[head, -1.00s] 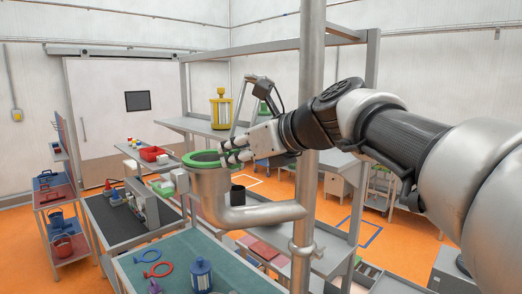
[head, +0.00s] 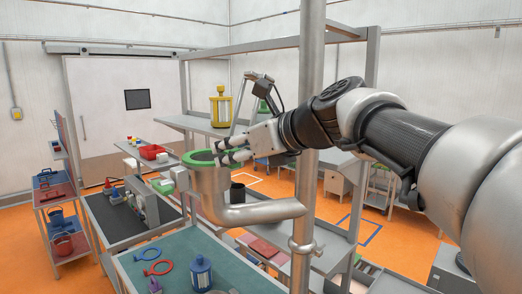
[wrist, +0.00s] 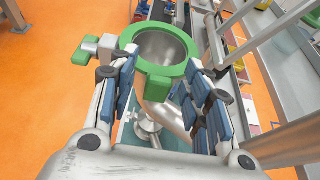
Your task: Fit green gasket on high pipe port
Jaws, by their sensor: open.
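The green gasket (head: 190,160) is a ring with block-like tabs. It lies flat on the upturned mouth of the grey high pipe port (head: 212,188), and in the wrist view the ring (wrist: 128,38) surrounds the pipe's round opening (wrist: 160,46). My gripper (head: 222,150) is at the right side of the ring in the head view. In the wrist view its blue-padded fingers (wrist: 160,82) are spread apart, with the near green tab (wrist: 158,88) between them and clear of both pads. The fingers hide part of the ring in the head view.
A vertical steel post (head: 312,110) stands right beside my arm. A teal-topped table (head: 185,262) below holds blue and red rings and a blue canister (head: 201,273). A yellow canister (head: 221,106) stands on the shelf behind.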

